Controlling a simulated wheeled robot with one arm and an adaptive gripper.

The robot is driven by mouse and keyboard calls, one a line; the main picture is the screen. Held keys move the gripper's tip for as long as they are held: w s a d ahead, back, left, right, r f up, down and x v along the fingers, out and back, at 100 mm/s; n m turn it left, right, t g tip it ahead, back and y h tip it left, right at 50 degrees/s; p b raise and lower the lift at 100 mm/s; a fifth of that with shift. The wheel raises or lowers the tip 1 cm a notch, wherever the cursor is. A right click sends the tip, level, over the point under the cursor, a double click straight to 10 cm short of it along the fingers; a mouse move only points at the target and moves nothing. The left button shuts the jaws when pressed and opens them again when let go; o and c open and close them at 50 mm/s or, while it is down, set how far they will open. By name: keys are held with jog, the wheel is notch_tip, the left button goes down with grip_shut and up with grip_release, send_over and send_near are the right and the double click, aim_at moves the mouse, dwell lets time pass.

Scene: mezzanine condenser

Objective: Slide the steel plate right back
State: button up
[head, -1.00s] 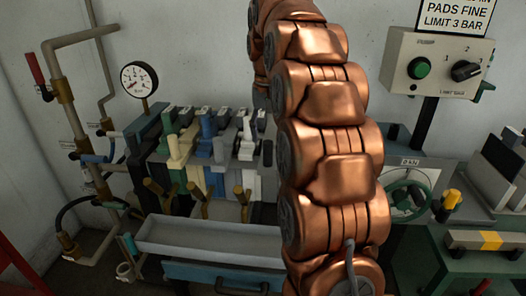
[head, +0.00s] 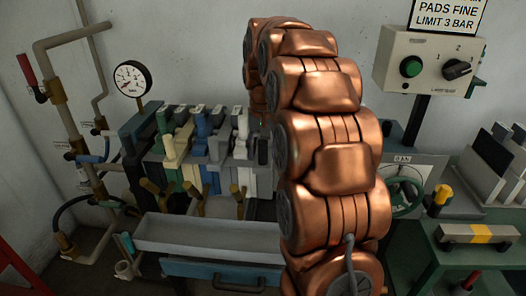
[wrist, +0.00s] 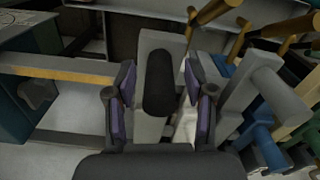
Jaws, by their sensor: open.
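In the wrist view my gripper (wrist: 163,100) is open, its two purple-padded fingers standing on either side of a pale grey plate (wrist: 152,42) with a black rounded handle (wrist: 160,83). I cannot tell whether the fingers touch it. Right of it in that view are a grey plate (wrist: 250,85) and a blue one (wrist: 258,135). In the head view the plate stack shows green, cream (head: 172,150), blue (head: 201,135) and grey plates (head: 221,148). I cannot tell for sure which is the steel plate. My arm hides my gripper and the stack's right end there.
A grey trough (head: 205,235) lies in front of the stack, above a blue drawer (head: 225,272). Pipes and a gauge (head: 132,79) stand at left. A control box (head: 435,62), a green handwheel (head: 402,197) and a green bench (head: 480,235) are at right.

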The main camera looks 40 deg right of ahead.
jog(key=shift+f, duration=0.55)
grip_shut()
dwell(0.5)
